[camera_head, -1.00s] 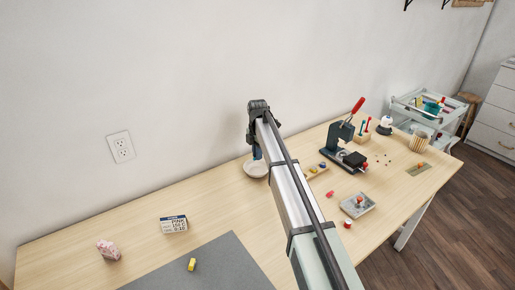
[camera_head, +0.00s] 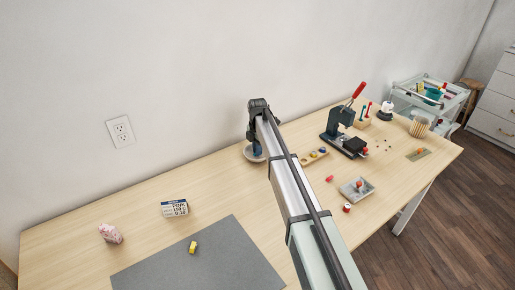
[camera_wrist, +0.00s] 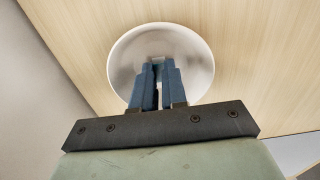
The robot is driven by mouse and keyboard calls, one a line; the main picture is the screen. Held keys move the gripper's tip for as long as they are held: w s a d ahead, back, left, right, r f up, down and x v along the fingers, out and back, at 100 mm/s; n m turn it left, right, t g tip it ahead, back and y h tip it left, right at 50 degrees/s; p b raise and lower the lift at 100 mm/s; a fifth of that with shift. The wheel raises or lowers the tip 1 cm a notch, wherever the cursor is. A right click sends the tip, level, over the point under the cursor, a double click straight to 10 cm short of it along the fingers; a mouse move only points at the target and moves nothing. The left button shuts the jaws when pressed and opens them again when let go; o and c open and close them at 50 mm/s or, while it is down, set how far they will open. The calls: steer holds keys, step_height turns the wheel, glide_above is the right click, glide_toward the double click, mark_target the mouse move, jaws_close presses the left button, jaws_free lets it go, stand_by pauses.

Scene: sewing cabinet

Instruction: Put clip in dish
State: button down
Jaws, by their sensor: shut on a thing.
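The dish is a round white bowl (camera_wrist: 196,48) on the table by the wall. In the head view the dish (camera_head: 249,157) is partly hidden behind my gripper (camera_head: 257,150). In the wrist view my gripper (camera_wrist: 158,68) points down into the dish's opening, its blue fingers over the bowl's middle. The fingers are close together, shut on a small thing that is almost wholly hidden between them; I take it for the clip. I cannot tell whether the fingertips touch the dish's bottom.
A wooden block with coloured pieces (camera_head: 313,158) lies just right of the dish. A press with a red handle (camera_head: 341,128) stands further right. A labelled box (camera_head: 174,208), a pink thing (camera_head: 110,234) and a grey mat (camera_head: 215,262) lie to the left and front.

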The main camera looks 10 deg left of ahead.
steer(key=c, duration=1.1)
jaws_free()
steer(key=shift+r, duration=0.1)
steer(key=shift+r, duration=3.45)
